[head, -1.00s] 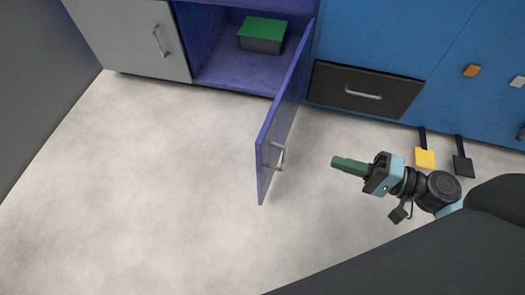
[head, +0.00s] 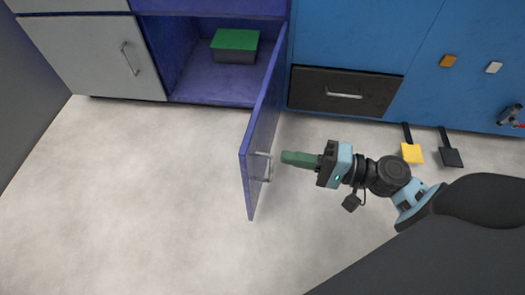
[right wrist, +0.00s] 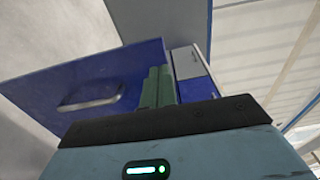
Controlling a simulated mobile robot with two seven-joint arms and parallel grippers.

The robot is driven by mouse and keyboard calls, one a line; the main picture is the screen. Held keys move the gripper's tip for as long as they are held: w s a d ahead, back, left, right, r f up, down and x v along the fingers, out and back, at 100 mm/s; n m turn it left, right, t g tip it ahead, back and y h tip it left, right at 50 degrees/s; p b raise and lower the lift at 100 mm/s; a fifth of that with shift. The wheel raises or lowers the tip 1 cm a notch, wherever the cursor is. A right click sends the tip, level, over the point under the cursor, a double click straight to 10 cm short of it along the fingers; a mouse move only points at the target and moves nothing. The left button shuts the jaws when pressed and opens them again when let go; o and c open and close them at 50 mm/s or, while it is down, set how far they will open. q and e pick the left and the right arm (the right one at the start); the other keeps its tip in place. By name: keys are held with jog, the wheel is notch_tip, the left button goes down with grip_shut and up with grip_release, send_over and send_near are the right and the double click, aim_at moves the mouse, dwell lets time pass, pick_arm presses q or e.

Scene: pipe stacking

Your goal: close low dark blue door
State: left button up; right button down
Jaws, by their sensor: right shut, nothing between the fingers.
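The low dark blue door (head: 262,135) stands wide open, swung out from its cabinet toward me in the head view. Its silver handle (head: 266,166) is on the right face near the free edge. My right gripper (head: 284,157) has green fingers, shut and empty, just right of the handle; I cannot tell whether they touch it. In the right wrist view the door (right wrist: 120,75) and its handle (right wrist: 90,103) show to the left of the green fingers (right wrist: 157,87). My left gripper is not in view.
Inside the open compartment sits a grey box with a green lid (head: 235,46). A closed grey door (head: 92,58) is at left, a dark drawer (head: 344,92) at right. Yellow (head: 412,153) and black (head: 451,157) paddles are by the blue cabinet. Floor left of the door is clear.

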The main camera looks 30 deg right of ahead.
aim_at(248, 150)
jog(key=x, duration=0.6)
jog(key=shift+w+a, duration=0.2)
jog(key=shift+a, duration=0.1)
